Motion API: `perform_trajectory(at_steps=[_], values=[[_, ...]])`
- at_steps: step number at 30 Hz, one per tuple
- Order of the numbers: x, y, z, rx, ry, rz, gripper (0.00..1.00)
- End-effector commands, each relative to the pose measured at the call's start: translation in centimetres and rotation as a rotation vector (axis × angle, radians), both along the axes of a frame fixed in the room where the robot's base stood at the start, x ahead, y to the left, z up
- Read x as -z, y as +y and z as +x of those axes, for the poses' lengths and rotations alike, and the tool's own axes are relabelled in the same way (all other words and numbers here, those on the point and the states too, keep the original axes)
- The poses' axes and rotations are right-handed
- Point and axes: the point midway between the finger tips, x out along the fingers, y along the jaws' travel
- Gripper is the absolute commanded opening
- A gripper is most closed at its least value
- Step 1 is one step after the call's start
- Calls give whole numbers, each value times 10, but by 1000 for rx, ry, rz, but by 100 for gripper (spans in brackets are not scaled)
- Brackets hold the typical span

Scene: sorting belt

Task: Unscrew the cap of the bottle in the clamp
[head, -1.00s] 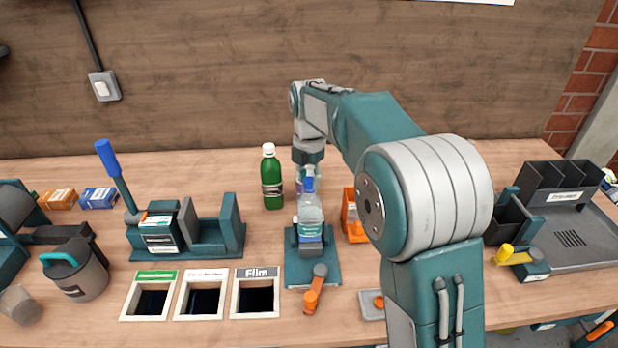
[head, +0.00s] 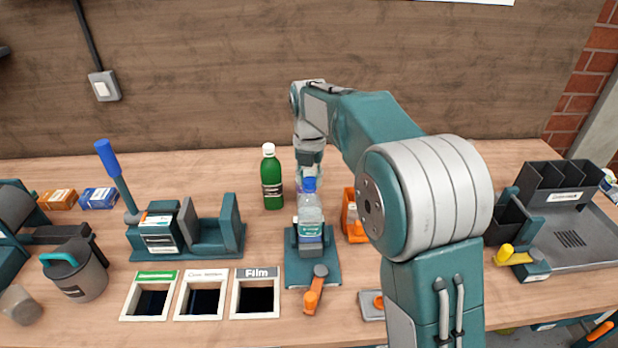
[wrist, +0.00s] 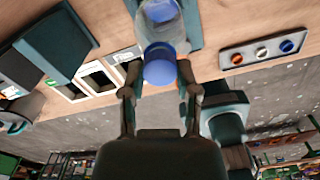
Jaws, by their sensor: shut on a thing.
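The clear bottle (head: 310,214) stands upright in the teal clamp (head: 326,268), which has an orange-handled lever in front. Its blue cap (head: 309,185) is on top; in the wrist view the cap (wrist: 159,70) sits between the fingertips. My gripper (wrist: 158,78) is shut on the cap, one finger on each side. I cannot tell whether the cap has loosened on the thread.
A green bottle (head: 272,180) with a white cap stands close behind left. An orange bin (head: 354,229) is right of the clamp. Framed chutes (head: 255,315) lie front left, with a blue-handled lever press (head: 150,232) behind them. A dark tray (head: 578,248) is far right.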

Motion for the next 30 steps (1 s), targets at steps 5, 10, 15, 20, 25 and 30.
perform_trajectory(at_steps=[5,10,15,20,25,30], values=[[0,0,0,2,-1,0,81],[0,0,0,2,-1,0,81],[-1,0,0,3,-1,1,81],[-14,0,0,3,-4,1,81],[-48,1,1,3,-6,1,81],[-83,1,2,3,-4,1,81]])
